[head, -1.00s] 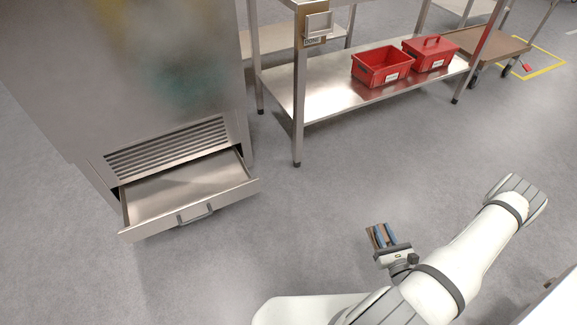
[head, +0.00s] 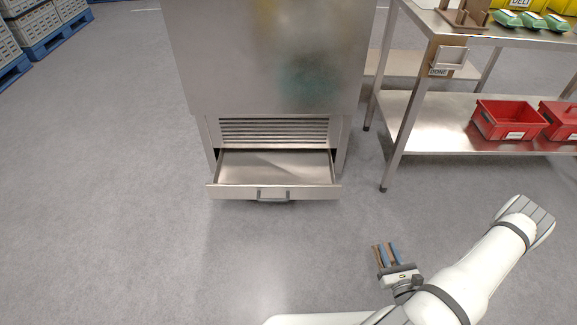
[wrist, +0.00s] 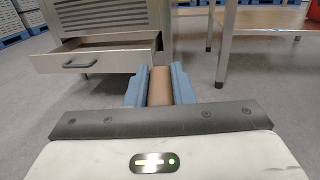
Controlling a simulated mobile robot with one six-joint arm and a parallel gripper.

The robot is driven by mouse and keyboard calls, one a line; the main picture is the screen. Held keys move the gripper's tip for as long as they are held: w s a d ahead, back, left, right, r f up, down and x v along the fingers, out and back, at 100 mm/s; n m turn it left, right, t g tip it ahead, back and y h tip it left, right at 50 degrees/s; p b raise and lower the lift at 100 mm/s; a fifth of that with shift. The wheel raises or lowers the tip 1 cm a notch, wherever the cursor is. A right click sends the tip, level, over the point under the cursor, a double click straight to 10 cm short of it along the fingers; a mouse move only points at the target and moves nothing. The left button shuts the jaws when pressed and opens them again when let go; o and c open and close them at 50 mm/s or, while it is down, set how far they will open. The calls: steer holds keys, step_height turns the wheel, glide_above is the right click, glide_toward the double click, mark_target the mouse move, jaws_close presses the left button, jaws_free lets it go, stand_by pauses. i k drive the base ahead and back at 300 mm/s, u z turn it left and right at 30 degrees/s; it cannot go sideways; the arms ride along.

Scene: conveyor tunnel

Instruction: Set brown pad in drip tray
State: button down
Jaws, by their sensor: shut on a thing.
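The drip tray (head: 275,169) is a shallow metal drawer pulled out at the bottom of a steel cabinet, with a grey handle (head: 272,196) on its front. It also shows at the upper left of the wrist view (wrist: 100,56). My gripper (head: 386,255) has blue fingers and is shut on the brown pad (wrist: 160,86), which sits between the fingers in the wrist view. In the head view the gripper is over the floor, right of the tray and nearer to me. The inside of the tray looks empty.
A steel table (head: 410,108) stands to the right of the cabinet (head: 270,55), with red bins (head: 508,121) on its lower shelf. Its near leg (head: 397,155) stands right of the tray. The floor (head: 150,240) before the tray is clear.

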mark_target(275, 176)
steer(key=u, duration=0.1)
steer(key=i, duration=1)
steer(key=z, duration=0.05)
